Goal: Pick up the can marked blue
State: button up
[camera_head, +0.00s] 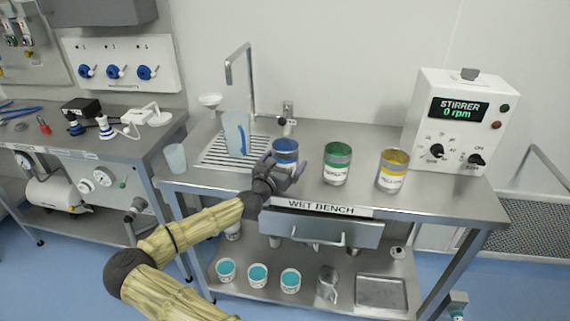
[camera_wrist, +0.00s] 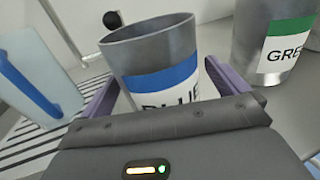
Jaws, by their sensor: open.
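The can marked blue (camera_head: 285,150) stands upright on the wet bench, a grey metal can with a blue band and a label. In the wrist view the blue can (camera_wrist: 160,65) shows the letters "BLUE", partly cut off by my gripper's body. My gripper (camera_head: 283,170) is open at the can's front, with one purple finger (camera_wrist: 103,103) to its left and the other (camera_wrist: 225,80) to its right. The lower part of the can is hidden.
A green can (camera_head: 337,164) stands close to the right, and a yellow can (camera_head: 393,170) stands beyond it. A clear jug (camera_head: 236,133) with a blue handle is to the left, by the tap (camera_head: 250,85). The stirrer (camera_head: 460,122) stands at the right.

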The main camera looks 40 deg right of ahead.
jog(key=c, duration=1.4)
jog(key=shift+o, duration=0.2)
jog(key=shift+r, duration=0.1)
notch_tip(320, 180, up, 10)
